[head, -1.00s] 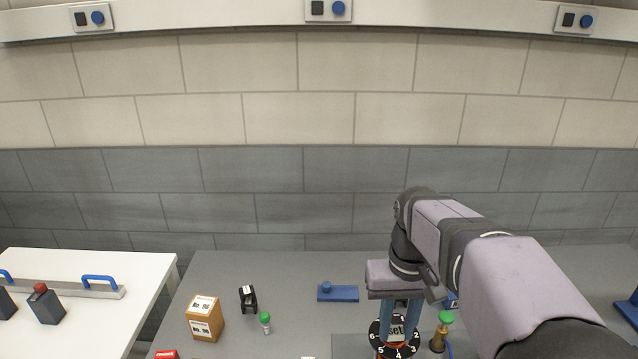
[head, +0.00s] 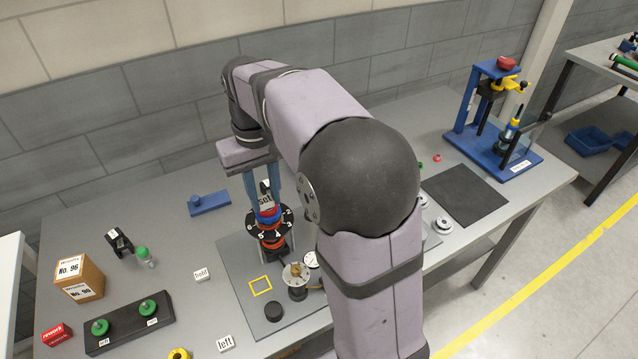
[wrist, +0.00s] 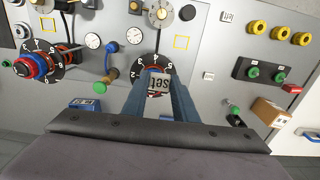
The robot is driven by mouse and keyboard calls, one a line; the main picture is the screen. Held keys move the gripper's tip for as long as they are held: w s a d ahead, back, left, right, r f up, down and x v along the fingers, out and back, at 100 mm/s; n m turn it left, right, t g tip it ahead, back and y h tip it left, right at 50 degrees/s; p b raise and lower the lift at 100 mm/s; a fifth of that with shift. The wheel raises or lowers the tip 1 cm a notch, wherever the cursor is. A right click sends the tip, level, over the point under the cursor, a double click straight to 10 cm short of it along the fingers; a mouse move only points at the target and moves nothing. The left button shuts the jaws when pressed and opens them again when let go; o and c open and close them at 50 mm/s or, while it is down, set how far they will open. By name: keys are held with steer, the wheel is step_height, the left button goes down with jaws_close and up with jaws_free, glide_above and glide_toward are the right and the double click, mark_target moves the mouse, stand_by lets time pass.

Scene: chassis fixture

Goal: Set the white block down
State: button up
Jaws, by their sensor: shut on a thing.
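My gripper (head: 266,193) points down and is shut on a pale block marked "set" (head: 265,201). In the wrist view my gripper (wrist: 160,88) has the "set" block (wrist: 159,84) between its blue fingers, its lettered face toward the camera. The block is over a black numbered dial (head: 284,236), which also shows behind it in the wrist view (wrist: 168,68). I cannot tell whether the block touches the dial or its knob. Two other white blocks, marked "half" (head: 201,274) and "left" (head: 225,343), lie on the table.
A yellow square outline (head: 261,286) and a black puck (head: 274,311) are in front of the dial. A brown box (head: 78,278) and a black holder with green knobs (head: 130,323) stand at left. A blue press (head: 495,150) stands at right. My arm hides part of the bench.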

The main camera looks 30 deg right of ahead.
steer(key=w+d+f+b, duration=0.1)
steer(key=w+d+f, duration=0.45)
steer(key=w, duration=0.35)
steer(key=w+d+f+b, duration=0.1)
steer(key=w+d+f, duration=0.3)
steer(key=w+f, duration=0.35)
steer(key=shift+w+a+f+p, duration=0.15)
steer(key=shift+f+p, duration=0.65)
steer(key=shift+f, duration=1.65)
steer(key=shift+w+a+f+p, duration=0.2)
steer(key=shift+f+p, duration=0.6)
steer(key=shift+f, duration=1.6)
steer(key=shift+d, duration=0.15)
steer(key=shift+f, duration=0.2)
steer(key=o, duration=1)
steer(key=shift+r, duration=0.1)
